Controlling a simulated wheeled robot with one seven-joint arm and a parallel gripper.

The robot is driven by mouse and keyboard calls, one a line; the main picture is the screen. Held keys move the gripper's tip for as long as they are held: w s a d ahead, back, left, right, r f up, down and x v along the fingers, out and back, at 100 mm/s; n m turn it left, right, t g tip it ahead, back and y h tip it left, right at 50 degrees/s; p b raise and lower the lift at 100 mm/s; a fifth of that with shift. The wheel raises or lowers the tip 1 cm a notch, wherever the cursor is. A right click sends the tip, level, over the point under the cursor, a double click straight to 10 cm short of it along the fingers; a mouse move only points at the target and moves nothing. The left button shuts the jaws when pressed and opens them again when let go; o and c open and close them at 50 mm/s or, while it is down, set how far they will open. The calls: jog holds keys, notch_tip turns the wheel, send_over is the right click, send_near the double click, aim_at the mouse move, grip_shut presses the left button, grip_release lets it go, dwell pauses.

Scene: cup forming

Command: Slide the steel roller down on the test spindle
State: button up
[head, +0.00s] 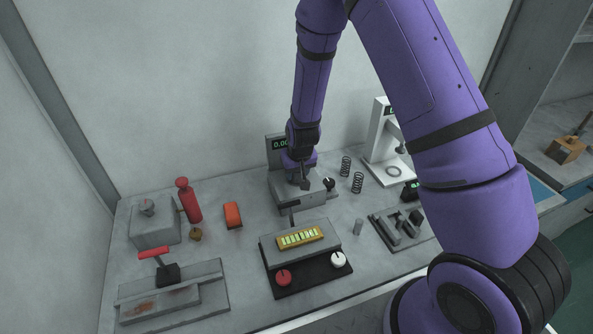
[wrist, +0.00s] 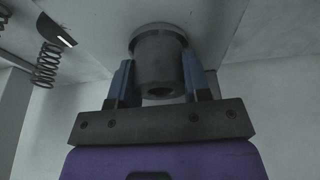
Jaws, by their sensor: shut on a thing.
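In the wrist view the steel roller (wrist: 160,62) is a dull grey hollow cylinder with a round bore in its near end. My gripper (wrist: 158,78) is shut on it, one blue finger on each side. A wider round grey edge shows behind the roller's far end; I cannot tell whether they touch. In the head view my gripper (head: 304,182) is low over the grey tester (head: 290,200) with a digital display (head: 280,144). The test spindle cannot be made out in either view, and how far the roller sits on it cannot be told.
Two black coil springs (head: 357,183) and a white stand (head: 388,165) are right of the tester. A black panel (head: 310,278) with knobs and a yellow rack (head: 300,238) is in front. A red-handled press (head: 168,273) is at left.

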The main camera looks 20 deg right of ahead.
dwell(0.3)
jog(key=o, duration=1.5)
jog(key=shift+r, duration=4)
